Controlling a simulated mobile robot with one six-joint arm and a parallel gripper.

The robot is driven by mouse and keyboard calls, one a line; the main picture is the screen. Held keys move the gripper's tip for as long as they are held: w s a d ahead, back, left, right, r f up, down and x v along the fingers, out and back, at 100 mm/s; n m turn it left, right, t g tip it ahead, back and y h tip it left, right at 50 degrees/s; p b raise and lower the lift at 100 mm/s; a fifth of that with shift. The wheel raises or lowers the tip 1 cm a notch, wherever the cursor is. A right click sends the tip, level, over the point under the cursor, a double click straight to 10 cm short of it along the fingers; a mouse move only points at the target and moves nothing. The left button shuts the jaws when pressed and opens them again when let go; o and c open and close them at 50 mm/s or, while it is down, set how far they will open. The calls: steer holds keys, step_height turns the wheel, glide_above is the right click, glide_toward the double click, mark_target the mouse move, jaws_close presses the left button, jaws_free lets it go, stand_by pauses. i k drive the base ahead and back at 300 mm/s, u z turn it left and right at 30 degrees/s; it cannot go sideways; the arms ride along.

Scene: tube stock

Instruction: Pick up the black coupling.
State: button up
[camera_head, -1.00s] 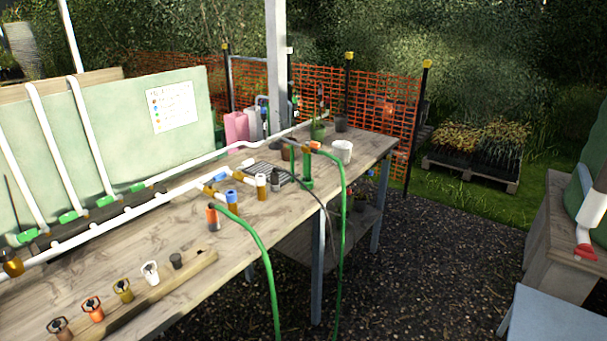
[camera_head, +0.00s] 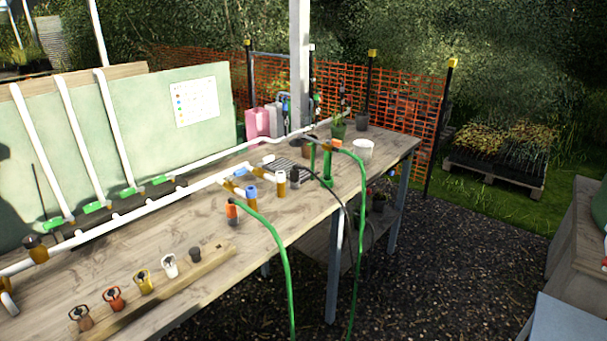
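A small dark, near-black fitting (camera_head: 195,254), which looks like the black coupling, stands at the far right end of a row on a low wooden strip (camera_head: 205,268) on the bench. It is apart from the white fitting (camera_head: 169,266) to its left. Further left in the row are a yellow fitting (camera_head: 144,282), an orange one (camera_head: 113,299) and a brown one (camera_head: 80,318). My gripper is not in view.
The long wooden bench (camera_head: 190,222) carries white pipe (camera_head: 130,215) along its back. An orange-and-black fitting (camera_head: 232,211) and a green hose (camera_head: 272,235) are right of the row. Gravel (camera_head: 420,260) lies open right of the bench.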

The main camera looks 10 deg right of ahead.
mark_target(294, 172)
steer(key=u, duration=0.1)
steer(key=k, duration=1.05)
steer(key=z, duration=1.25)
steer(key=i, duration=2.15)
steer(key=z, duration=0.05)
